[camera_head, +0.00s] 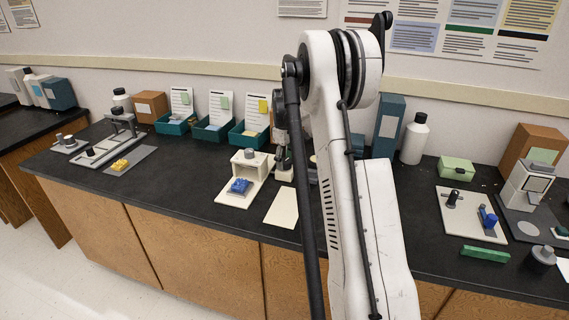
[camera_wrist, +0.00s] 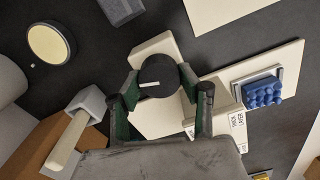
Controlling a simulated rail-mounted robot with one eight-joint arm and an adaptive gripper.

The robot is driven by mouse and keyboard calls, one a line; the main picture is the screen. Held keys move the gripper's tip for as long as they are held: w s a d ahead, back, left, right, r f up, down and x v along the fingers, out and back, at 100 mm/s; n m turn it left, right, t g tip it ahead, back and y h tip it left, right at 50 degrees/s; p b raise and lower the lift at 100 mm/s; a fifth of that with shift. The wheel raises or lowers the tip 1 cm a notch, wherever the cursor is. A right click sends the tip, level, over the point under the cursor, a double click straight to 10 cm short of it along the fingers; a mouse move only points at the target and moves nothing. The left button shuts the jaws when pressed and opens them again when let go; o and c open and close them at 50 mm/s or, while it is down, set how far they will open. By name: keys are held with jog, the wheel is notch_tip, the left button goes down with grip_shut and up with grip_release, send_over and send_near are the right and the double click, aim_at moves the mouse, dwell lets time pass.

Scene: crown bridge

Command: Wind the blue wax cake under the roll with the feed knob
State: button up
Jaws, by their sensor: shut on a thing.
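My gripper (camera_wrist: 155,95) is shut on a round black knob (camera_wrist: 158,72) with a white pointer line, a finger on each side. In the head view my gripper is just right of a white housing (camera_head: 247,168), and my arm partly hides it. A blue, studded block (camera_wrist: 262,92), apparently the wax cake, sits on a grey-rimmed holder on the white base plate (camera_wrist: 287,57). In the head view the blue block (camera_head: 240,186) lies in front of the housing opening. I cannot make out the roll. The housing carries a label (camera_wrist: 238,121) reading "THICK LAYER".
A cream-faced round object (camera_wrist: 50,43) and a grey block with a pale handle (camera_wrist: 67,140) stand near my gripper. Teal bins (camera_head: 212,132) line the wall. A pale sheet (camera_head: 283,208) lies in front. Another blue piece (camera_head: 488,217) rests on a white plate at the right.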

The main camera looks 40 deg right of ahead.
jog(key=m+b, duration=0.1)
jog(key=m, duration=0.3)
jog(key=shift+m, duration=0.4)
jog(key=m+b, duration=0.1)
jog(key=m, duration=0.3)
jog(key=shift+d+m, duration=0.15)
jog(key=shift+m, duration=0.15)
jog(key=m, duration=0.4)
jog(key=shift+s, duration=0.1)
jog(key=shift+m+b, duration=0.45)
jog(key=shift+m, duration=2.05)
jog(key=o, duration=1.1)
jog(key=shift+o, duration=0.2)
